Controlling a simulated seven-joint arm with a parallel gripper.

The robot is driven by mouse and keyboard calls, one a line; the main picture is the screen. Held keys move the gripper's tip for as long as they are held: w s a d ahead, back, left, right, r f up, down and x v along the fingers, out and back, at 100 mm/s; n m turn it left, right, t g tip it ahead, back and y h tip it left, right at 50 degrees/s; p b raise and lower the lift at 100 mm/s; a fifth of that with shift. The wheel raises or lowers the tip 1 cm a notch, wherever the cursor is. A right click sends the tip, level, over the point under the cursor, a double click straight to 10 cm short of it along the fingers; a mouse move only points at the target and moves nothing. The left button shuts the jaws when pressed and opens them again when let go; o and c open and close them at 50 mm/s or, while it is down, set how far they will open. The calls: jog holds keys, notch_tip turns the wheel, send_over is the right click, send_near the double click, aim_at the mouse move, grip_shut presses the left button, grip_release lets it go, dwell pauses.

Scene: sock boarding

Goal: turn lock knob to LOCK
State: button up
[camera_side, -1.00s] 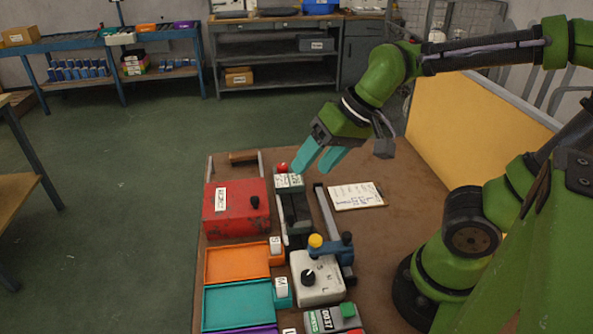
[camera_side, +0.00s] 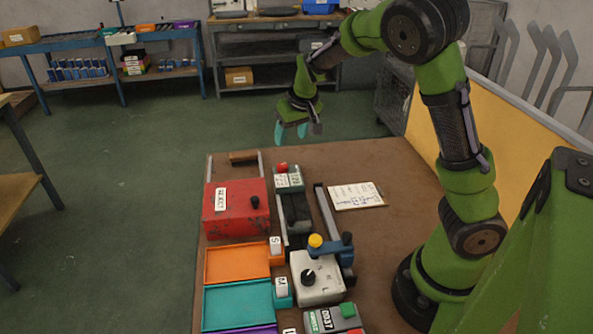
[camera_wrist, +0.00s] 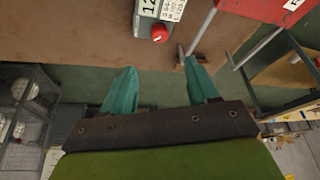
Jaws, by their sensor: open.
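No knob in view carries a readable LOCK mark, so I cannot tell which one is the lock knob. A red knob (camera_side: 282,167) sits at the far end of the dark fixture (camera_side: 294,208), beside white labels. This red knob also shows in the wrist view (camera_wrist: 159,34), ahead of the fingers. A white box (camera_side: 318,286) has a black knob (camera_side: 308,277) with letters around it. My gripper (camera_side: 297,133) is open and empty, raised near the table's far edge, beyond the red knob. Its two teal fingers show apart in the wrist view (camera_wrist: 158,70).
A red box (camera_side: 234,222) with a black knob stands left of the fixture. Orange (camera_side: 236,262) and teal (camera_side: 237,304) trays lie nearer. A blue lever with a yellow ball (camera_side: 315,240) stands by the white box.

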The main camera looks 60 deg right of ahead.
aim_at(282, 165)
jog(key=x, duration=1.2)
jog(key=shift+f, duration=0.4)
jog(key=c, duration=1)
jog(key=shift+c, duration=0.2)
jog(key=shift+m, duration=0.4)
jog(key=m+h, duration=0.1)
jog(key=m, duration=0.1)
jog(key=m+g+h, duration=0.1)
jog(key=m, duration=0.2)
jog(key=shift+w+a, duration=0.15)
jog(key=m+g, duration=0.1)
jog(key=m, duration=0.2)
jog(key=m+g, duration=0.1)
jog(key=m, duration=0.2)
jog(key=shift+w+g+h, duration=0.15)
jog(key=shift+g+h, duration=0.15)
